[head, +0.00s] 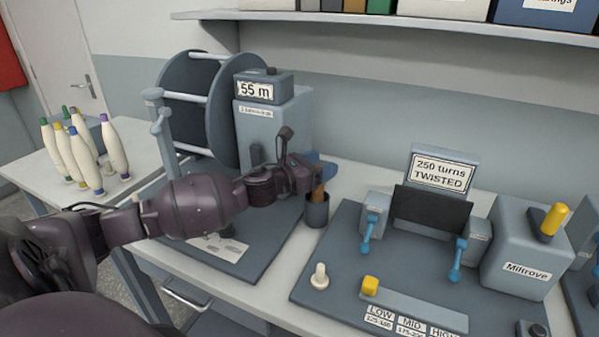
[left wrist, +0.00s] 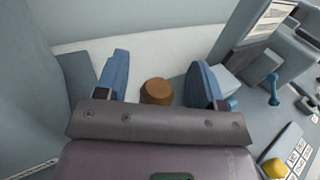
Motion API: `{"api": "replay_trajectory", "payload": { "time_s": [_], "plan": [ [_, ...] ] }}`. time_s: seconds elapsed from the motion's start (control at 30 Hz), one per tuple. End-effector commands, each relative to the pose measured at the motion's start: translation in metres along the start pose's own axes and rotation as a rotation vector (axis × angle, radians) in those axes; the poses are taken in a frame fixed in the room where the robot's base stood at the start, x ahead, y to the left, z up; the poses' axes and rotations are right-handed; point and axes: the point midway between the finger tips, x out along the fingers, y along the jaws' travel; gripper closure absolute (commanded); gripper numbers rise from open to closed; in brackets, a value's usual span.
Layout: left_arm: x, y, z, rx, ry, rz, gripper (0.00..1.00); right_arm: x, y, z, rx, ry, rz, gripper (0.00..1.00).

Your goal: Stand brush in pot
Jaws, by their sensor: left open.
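The brush shows as a brown shaft (head: 318,191) that stands close to upright in the small dark grey pot (head: 316,213), between the two machines. Its lower end is hidden inside the pot. My left gripper (head: 322,166) is at the top of the brush, its blue fingers just above the pot. In the left wrist view, the brown round end of the brush (left wrist: 157,92) sits between the two blue fingers (left wrist: 158,86), which are apart with gaps on both sides. My right gripper is not in view.
A grey machine marked 55 m (head: 268,120) stands behind my left arm. To the right is a winder with a "250 turns TWISTED" sign (head: 443,172) and blue levers. A pale peg (head: 319,277) stands in front. Several bobbins (head: 83,160) stand on the left table.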

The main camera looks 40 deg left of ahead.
Motion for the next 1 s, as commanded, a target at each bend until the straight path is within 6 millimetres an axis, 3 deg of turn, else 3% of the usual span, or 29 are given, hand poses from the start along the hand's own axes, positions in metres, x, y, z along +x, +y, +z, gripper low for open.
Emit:
{"api": "replay_trajectory", "payload": {
  "time_s": [0.6, 1.0],
  "plan": [
    [-0.080, 0.000, -0.001, 0.000, 0.002, 0.000, 0.38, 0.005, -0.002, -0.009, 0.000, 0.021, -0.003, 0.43],
    [-0.095, 0.000, 0.000, 0.002, 0.001, -0.001, 0.38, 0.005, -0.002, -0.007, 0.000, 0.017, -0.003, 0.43]
  ]
}}
